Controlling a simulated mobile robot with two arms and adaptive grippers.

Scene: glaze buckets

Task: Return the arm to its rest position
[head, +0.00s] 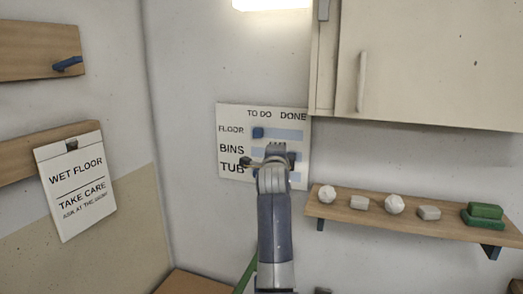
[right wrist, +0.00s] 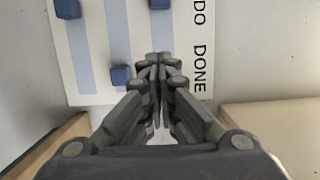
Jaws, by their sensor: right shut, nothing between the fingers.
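My right gripper (head: 276,147) is raised in front of the white chore board (head: 230,112) on the back wall and hides part of it. In the right wrist view its fingers (right wrist: 158,60) are together with nothing between them. That view shows three blue sliders on pale strips. The floor slider (head: 258,133) is on the TO DO side. The bins slider (right wrist: 120,75) is toward the DONE side, beside the fingertips in the picture. The tub slider (right wrist: 68,8) is toward the TO DO side. I cannot tell whether the fingers touch the board. My left gripper is out of view.
A wooden shelf (head: 340,212) at right holds several pale lumps and a green block (head: 484,213). A pale cabinet (head: 430,65) hangs above it. On the left wall are a wet-floor sign (head: 75,190) and a wooden board with a blue hook (head: 67,64).

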